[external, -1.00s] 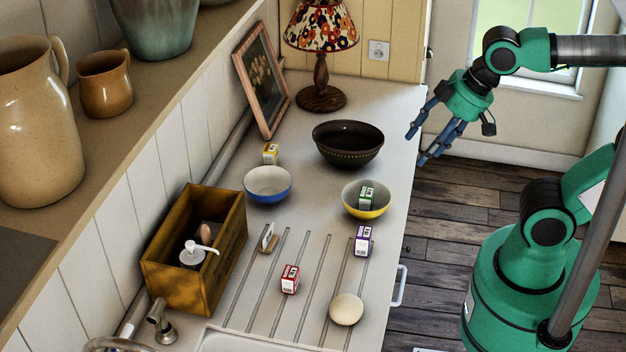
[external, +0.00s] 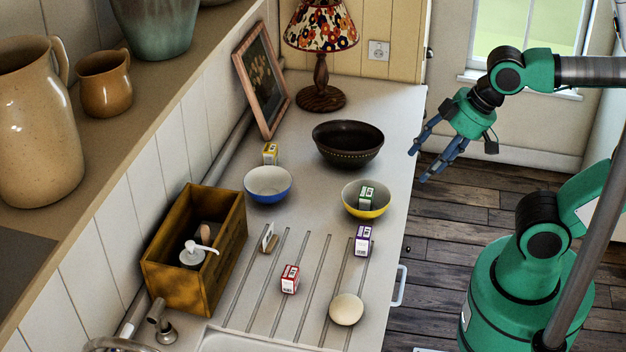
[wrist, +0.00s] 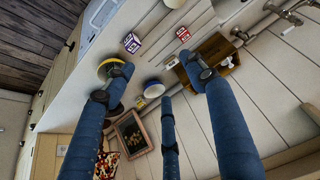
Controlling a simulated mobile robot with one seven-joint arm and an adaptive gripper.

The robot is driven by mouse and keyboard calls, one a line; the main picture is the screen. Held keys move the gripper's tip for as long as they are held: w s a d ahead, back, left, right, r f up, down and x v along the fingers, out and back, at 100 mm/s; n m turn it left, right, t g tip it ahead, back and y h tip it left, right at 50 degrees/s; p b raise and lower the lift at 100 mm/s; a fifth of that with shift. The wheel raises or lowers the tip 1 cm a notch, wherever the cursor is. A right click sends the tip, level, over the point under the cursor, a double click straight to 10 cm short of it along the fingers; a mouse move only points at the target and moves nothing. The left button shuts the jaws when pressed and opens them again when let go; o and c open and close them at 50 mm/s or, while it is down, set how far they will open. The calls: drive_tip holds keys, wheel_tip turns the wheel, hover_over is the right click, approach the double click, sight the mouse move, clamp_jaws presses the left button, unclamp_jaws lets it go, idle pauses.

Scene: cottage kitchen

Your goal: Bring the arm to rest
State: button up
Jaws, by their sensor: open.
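My gripper (external: 420,166) is in the external view at the upper right, over the floor just off the counter's right edge. Its blue fingers are spread open with nothing between them, pointing down and left towards the counter. It is apart from everything on the counter. In the wrist view the open fingers (wrist: 160,95) frame the counter, and they partly cover the bowls. The nearest thing on the counter is a dark brown bowl (external: 348,146).
The counter also holds a blue and white bowl (external: 268,194), a purple box (external: 363,240), a red box (external: 290,279), a yellow box (external: 270,153), a pale round item (external: 346,310), a wooden crate (external: 168,283) and a lamp (external: 321,85). The floor (external: 455,215) right of the counter is clear.

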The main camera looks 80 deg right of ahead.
drive_tip(key=shift+f+b, duration=0.7)
drive_tip(key=shift+f, duration=0.35)
